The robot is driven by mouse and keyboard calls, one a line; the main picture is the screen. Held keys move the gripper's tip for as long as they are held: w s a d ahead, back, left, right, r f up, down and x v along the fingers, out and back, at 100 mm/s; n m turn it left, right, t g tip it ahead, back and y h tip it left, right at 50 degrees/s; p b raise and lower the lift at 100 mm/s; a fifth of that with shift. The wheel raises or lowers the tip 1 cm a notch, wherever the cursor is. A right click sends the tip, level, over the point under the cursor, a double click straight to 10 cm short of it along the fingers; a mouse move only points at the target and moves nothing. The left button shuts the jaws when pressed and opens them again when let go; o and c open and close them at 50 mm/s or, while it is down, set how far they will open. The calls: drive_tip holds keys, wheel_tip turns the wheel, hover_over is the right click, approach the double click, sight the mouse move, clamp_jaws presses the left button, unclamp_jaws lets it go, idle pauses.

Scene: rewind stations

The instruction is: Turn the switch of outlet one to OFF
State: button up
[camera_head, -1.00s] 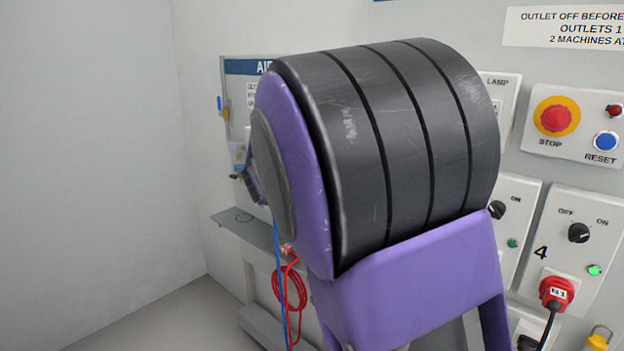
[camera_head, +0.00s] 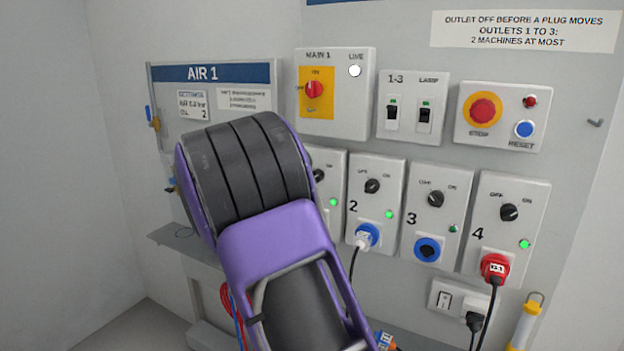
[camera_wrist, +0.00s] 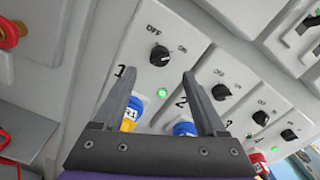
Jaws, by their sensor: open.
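The outlet one panel shows in the wrist view, with a black switch knob (camera_wrist: 159,55) between the OFF and ON marks. Its exact pointer direction is hard to tell. A green lamp (camera_wrist: 163,93) is lit below the knob. A plug (camera_wrist: 130,118) with a blue and yellow body sits in outlet one. My gripper (camera_wrist: 162,78) is open and empty, its fingertips apart in front of the panel, just below the knob in the picture. In the head view, my arm hides the gripper and most of outlet one; part of its knob (camera_head: 318,174) shows.
Outlet two's knob (camera_head: 372,186) is close to the right, with a blue plug (camera_head: 366,236) below. Outlets three (camera_head: 435,199) and four (camera_head: 509,212) follow. The main switch box (camera_head: 335,95) is above outlet one. The AIR 1 board (camera_head: 215,75) stands left.

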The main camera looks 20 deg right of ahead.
drive_tip(key=x, duration=0.7)
drive_tip(key=shift+w+d, duration=0.25)
clamp_jaws()
